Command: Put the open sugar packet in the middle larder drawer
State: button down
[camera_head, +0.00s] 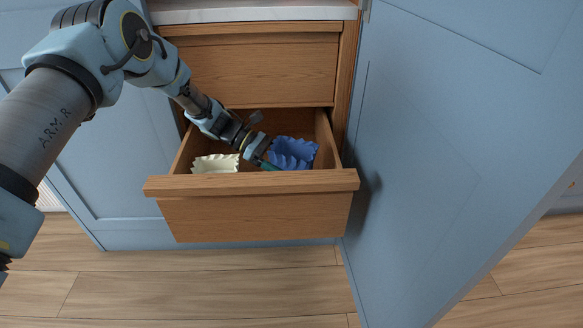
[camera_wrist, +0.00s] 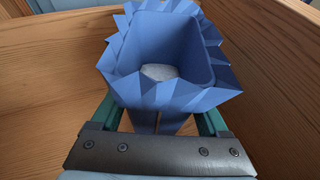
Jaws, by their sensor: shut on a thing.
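The open sugar packet (camera_head: 292,153) is blue with a jagged top rim, and it is inside the pulled-out wooden drawer (camera_head: 254,213), toward the right. In the wrist view the packet (camera_wrist: 122,82) stands roughly upright, mouth open, with white sugar (camera_wrist: 158,72) at its bottom. My gripper (camera_head: 268,163) reaches down into the drawer from the upper left. Its green fingers lie on either side of the packet in the wrist view and are shut on it. The drawer front hides the packet's base, so I cannot tell whether it touches the drawer floor.
A cream jagged-rimmed packet (camera_head: 216,163) is in the left of the same drawer. A shut wooden drawer front (camera_head: 262,75) is above. A large blue door (camera_head: 450,150) stands open close on the right. The wooden floor (camera_head: 200,290) in front is clear.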

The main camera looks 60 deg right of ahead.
jog(key=shift+f, duration=0.35)
jog(key=shift+f+b, duration=0.15)
jog(key=shift+b, duration=0.15)
grip_release()
jog(key=shift+r, duration=0.35)
jog(key=v, duration=0.7)
jog(key=shift+w+r+p, duration=0.2)
jog(key=shift+r+p, duration=0.2)
jog(key=shift+a, duration=0.1)
